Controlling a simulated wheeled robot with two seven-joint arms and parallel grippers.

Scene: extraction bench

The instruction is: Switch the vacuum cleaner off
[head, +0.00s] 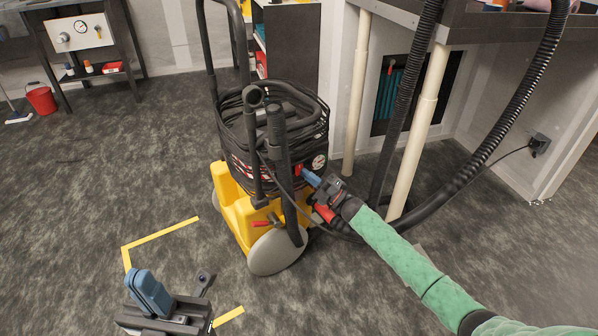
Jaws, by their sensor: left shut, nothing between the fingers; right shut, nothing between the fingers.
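The vacuum cleaner (236,207) stands upright on the floor in the middle of the head view, with a yellow base, grey wheels and a dark upper body. A round dial (319,161) sits on its front, with a small red part (298,170) beside it. My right gripper (307,175) is shut and empty, its blue fingertips at the front of the body just below the dial and red part. I cannot tell whether they touch it. The switch itself is not clearly made out. My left gripper (138,275) is shut and empty at the lower left, away from the cleaner.
Black hose is coiled on the cleaner, and thick black hoses (480,150) hang at the right by the bench's pale legs (418,130). Yellow tape (160,236) marks the floor. A red bucket (42,100) stands far left. The left floor is mostly clear.

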